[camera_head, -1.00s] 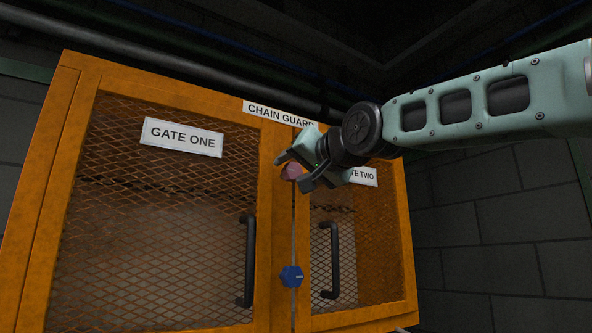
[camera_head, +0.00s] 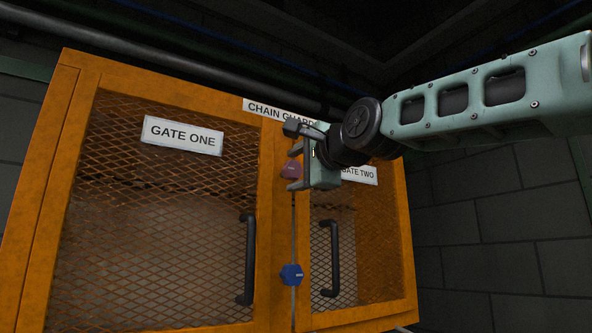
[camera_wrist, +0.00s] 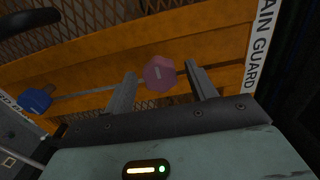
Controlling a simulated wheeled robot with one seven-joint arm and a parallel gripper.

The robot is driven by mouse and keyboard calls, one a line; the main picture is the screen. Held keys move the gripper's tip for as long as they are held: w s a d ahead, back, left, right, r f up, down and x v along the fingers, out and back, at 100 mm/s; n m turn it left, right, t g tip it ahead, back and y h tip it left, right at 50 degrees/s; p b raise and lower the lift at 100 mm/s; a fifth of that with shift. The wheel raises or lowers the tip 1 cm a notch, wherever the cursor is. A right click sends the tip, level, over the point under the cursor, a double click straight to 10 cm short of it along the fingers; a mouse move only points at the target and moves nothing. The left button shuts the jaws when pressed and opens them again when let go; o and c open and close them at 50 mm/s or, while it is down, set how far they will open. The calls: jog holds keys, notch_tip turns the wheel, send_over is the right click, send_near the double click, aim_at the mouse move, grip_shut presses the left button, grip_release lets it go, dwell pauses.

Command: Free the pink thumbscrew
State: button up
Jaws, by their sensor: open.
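The pink thumbscrew (camera_head: 291,170) is a faceted knob on the orange frame where the two mesh gates meet, below the CHAIN GUARD sign. It also shows in the wrist view (camera_wrist: 159,73), with a pale mark on its face. My gripper (camera_head: 293,157) is open, with one finger above the thumbscrew and one below it. In the wrist view my gripper (camera_wrist: 162,84) has a finger on each side of the thumbscrew, with visible gaps. Whether the fingertips reach around its full depth is unclear. A blue knob (camera_head: 291,275) sits lower on the same seam.
Gate One (camera_head: 160,230) has a black handle (camera_head: 246,260), and Gate Two (camera_head: 350,225) has another handle (camera_head: 331,258). The CHAIN GUARD sign (camera_head: 275,112) is just above my gripper. A dark pipe (camera_head: 150,65) runs above the cabinet.

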jog(key=c, duration=1)
jog(key=n, duration=0.4)
jog(key=shift+c, duration=0.2)
jog(key=n, duration=0.4)
jog(key=shift+n, duration=0.3)
jog(key=n, duration=0.8)
jog(key=o, duration=1.1)
